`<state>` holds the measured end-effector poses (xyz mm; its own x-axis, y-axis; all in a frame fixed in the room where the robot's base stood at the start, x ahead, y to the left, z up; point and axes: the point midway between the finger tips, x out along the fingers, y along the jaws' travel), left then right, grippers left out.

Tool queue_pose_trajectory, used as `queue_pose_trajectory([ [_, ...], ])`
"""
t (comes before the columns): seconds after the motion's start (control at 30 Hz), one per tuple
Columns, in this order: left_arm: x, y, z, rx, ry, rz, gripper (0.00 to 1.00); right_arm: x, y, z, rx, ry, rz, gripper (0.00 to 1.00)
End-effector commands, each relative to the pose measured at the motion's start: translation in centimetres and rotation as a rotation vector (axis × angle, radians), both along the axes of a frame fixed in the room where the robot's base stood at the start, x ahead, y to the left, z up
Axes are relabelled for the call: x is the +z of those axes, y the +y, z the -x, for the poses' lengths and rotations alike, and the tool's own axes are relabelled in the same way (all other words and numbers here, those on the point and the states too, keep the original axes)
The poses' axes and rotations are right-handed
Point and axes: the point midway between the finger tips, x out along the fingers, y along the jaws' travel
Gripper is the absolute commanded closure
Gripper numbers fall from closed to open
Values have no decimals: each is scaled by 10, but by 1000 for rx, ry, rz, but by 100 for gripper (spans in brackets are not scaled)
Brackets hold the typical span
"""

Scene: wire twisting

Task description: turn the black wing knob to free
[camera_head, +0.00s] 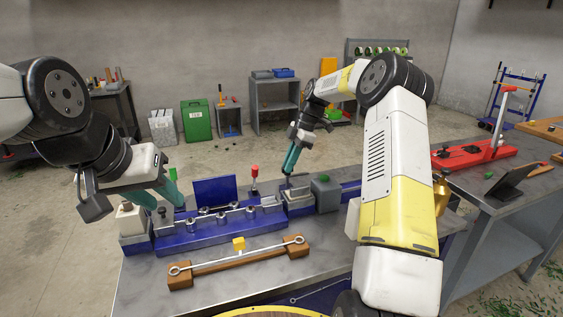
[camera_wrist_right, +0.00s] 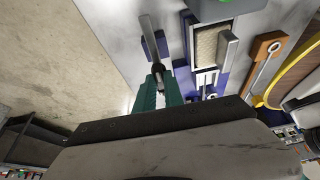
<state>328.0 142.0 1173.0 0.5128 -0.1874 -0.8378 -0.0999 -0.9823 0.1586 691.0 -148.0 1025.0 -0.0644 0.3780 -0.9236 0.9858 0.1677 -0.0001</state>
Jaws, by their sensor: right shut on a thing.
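My right gripper (camera_head: 287,174) reaches down at the right part of the blue fixture (camera_head: 205,236). In the right wrist view its teal fingers (camera_wrist_right: 158,90) are shut on a small dark piece, which appears to be the black wing knob (camera_wrist_right: 158,70). A flat grey bar stands just beyond it there. In the head view the knob is mostly hidden by the fingertips.
A wooden bar with eye-ended rod and yellow block (camera_head: 239,244) lies in front of the fixture. A grey block with a green top (camera_head: 325,188) stands right of my right gripper. A red lever device (camera_head: 470,152) and dark tablet stand are on the right table.

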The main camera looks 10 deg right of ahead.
Motion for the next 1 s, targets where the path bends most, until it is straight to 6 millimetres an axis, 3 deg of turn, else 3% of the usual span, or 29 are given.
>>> queue_pose_trajectory([
  [0.6, 0, 0, 0, 0, 0, 0, 64, 0, -1, -1, 40, -2, 3, 100],
  [0.63, 0, 0, 0, 0, 0, 0, 64, 0, -1, -1, 40, -2, 3, 83],
  [0.73, 0, 0, 0, 0, 0, 0, 64, 0, -1, -1, 40, -2, 3, 65],
  [1.0, 0, 0, 0, 0, 0, 0, 64, 0, 0, 0, 40, -1, 2, 65],
])
